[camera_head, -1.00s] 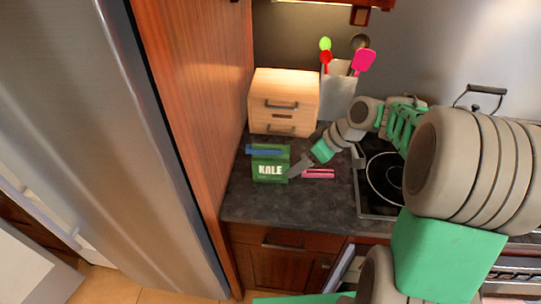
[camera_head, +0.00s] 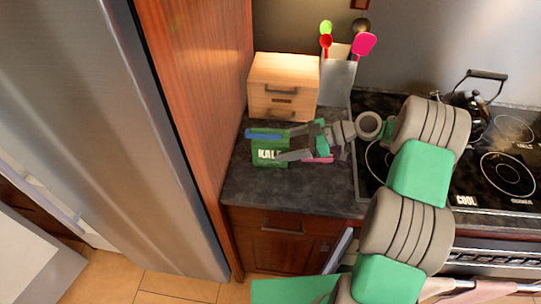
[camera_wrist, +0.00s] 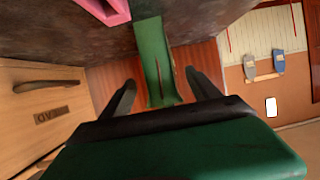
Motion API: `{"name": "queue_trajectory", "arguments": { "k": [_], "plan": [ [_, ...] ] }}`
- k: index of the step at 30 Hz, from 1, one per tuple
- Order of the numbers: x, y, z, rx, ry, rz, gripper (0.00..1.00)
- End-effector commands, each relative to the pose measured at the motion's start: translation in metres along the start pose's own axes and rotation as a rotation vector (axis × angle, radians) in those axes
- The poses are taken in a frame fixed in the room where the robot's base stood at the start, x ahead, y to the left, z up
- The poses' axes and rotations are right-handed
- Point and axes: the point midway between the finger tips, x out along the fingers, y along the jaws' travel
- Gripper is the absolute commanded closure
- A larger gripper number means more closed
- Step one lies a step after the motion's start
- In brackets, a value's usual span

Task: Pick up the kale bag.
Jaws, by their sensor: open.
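The green kale bag (camera_head: 270,155) stands on the dark counter, with a blue strip (camera_head: 265,134) along its top. My gripper (camera_head: 285,144) is open at the bag's right side, and its lower finger covers part of the lettering. In the wrist view the bag (camera_wrist: 152,50) shows narrow, nearly edge-on, in the gap between the two open fingers of my gripper (camera_wrist: 160,80). There is visible space on both sides of it, and I cannot tell whether either finger touches it.
A wooden drawer box (camera_head: 284,75) stands behind the bag. A pink object (camera_head: 320,159) lies on the counter (camera_head: 285,193) right of it. A utensil holder (camera_head: 338,82) and the stove (camera_head: 508,175) with a kettle (camera_head: 472,112) are further right. A wooden panel (camera_head: 195,90) rises at left.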

Motion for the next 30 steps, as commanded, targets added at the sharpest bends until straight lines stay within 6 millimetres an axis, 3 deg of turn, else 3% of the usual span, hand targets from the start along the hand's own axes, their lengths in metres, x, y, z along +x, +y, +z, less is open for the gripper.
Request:
{"name": "queue_trajectory", "arguments": {
  "k": [3, 9, 19, 30],
  "plan": [
    [0.018, -0.002, 0.008, -0.004, 0.0, -0.001, 0.29],
    [0.044, -0.002, 0.006, -0.005, -0.001, 0.0, 0.29],
    [0.048, -0.003, -0.002, 0.0, 0.0, 0.0, 0.29],
    [0.048, -0.003, -0.002, 0.0, -0.001, 0.0, 0.59]
  ]
}}
